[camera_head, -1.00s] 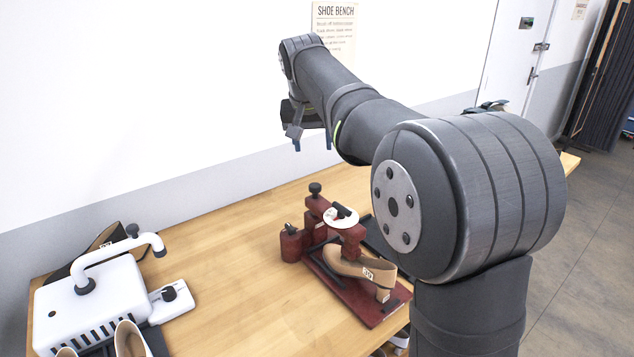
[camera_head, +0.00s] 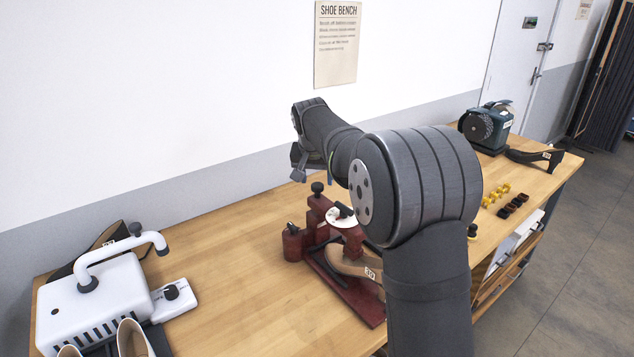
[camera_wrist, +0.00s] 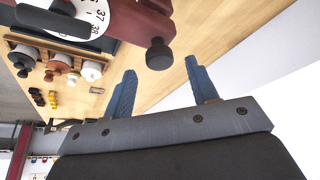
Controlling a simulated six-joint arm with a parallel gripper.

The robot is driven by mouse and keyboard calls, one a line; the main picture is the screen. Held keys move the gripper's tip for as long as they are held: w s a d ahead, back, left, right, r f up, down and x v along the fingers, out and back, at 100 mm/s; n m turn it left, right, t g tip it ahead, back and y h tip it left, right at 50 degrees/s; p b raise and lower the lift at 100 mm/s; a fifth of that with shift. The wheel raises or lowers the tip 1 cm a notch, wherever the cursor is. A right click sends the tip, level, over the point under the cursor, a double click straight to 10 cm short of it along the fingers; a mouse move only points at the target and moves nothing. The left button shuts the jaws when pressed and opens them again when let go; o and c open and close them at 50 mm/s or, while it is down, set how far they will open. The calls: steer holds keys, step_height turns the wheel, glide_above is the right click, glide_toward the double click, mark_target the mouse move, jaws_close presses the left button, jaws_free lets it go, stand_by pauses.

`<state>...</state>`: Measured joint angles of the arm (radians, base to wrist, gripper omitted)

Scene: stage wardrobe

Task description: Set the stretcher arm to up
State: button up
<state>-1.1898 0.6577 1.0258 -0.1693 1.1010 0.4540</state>
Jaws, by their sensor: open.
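The shoe stretcher is a dark red device (camera_head: 318,212) on the bench, with a white numbered dial (camera_head: 341,218) and a black ball knob (camera_head: 317,187) on top at its left. A tan heeled shoe (camera_head: 345,262) sits on it, partly hidden by my arm. My gripper (camera_head: 313,179) is open and empty, just above and behind the knob. In the wrist view, my gripper's blue fingers (camera_wrist: 160,68) are spread, with the black knob (camera_wrist: 159,54) showing between their tips, apart from them. The red arm part (camera_wrist: 135,18) carries the knob. Which position the stretcher arm is in, I cannot tell.
A white machine with a curved pipe handle (camera_head: 95,305) stands at the left with shoes near it. The bench's (camera_head: 230,255) left middle is clear.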

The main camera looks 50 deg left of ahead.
steer(key=shift+x, duration=1.3)
jaws_close()
step_height(320, 180, up, 8)
jaws_free()
steer(key=v, duration=1.7)
steer(key=shift+r, duration=0.2)
steer(key=shift+s+d+f, duration=0.1)
